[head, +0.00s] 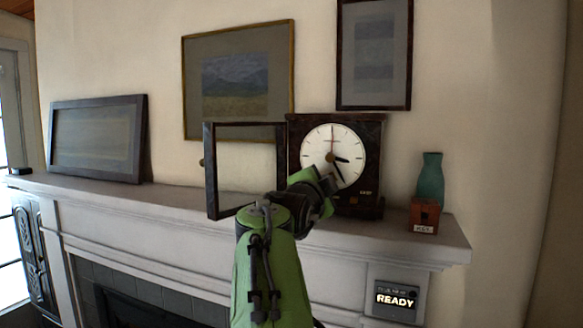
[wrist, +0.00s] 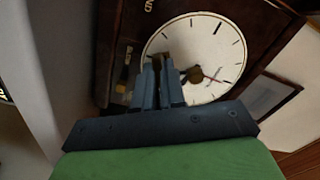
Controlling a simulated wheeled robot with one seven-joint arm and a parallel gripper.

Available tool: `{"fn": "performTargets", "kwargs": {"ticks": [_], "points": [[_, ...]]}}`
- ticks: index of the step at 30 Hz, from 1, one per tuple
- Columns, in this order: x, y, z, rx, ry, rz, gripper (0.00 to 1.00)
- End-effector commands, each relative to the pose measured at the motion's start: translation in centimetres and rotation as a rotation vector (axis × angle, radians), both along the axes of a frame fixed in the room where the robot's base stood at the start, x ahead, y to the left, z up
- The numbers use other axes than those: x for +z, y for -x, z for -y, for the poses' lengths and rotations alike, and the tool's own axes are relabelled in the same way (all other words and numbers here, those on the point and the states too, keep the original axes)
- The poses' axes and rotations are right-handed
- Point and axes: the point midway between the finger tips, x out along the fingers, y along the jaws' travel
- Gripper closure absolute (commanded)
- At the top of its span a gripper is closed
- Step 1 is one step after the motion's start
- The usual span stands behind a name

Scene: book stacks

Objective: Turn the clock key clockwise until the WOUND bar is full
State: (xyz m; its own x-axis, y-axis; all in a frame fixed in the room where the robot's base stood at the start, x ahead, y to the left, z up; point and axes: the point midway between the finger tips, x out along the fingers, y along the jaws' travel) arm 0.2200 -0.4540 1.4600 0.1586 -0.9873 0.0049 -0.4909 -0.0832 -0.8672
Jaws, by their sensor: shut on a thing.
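The dark wooden clock (head: 367,180) stands on the mantel with its white dial (head: 350,150) facing me. Its framed glass door (head: 211,175) is swung open to the left. My gripper (head: 328,178) is at the lower left of the dial. In the wrist view my gripper (wrist: 162,68) has its fingers nearly together over the dial (wrist: 212,45), shut on the key, which the fingers mostly hide. Part of a label ending in "ND" (wrist: 149,5) shows on the case; the bar's fill is too small to read.
A small red-brown box (head: 424,215) with a white label and a green vase (head: 430,180) stand right of the clock. A lit panel (head: 395,299) below the mantel reads READY. A framed picture (head: 98,140) leans at the left. The mantel (head: 180,199) between is mostly bare.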

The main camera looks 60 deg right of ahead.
Motion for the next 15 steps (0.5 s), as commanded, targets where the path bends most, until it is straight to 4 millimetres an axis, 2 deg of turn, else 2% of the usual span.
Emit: {"fn": "performTargets", "kwargs": {"ticks": [5, 15], "points": [[-0.23, 0.48, 0.24, -0.015, -0.008, 0.024, 1.0], [-0.34, 0.5, 0.34, -0.015, -0.055, 0.329, 1.0]]}}
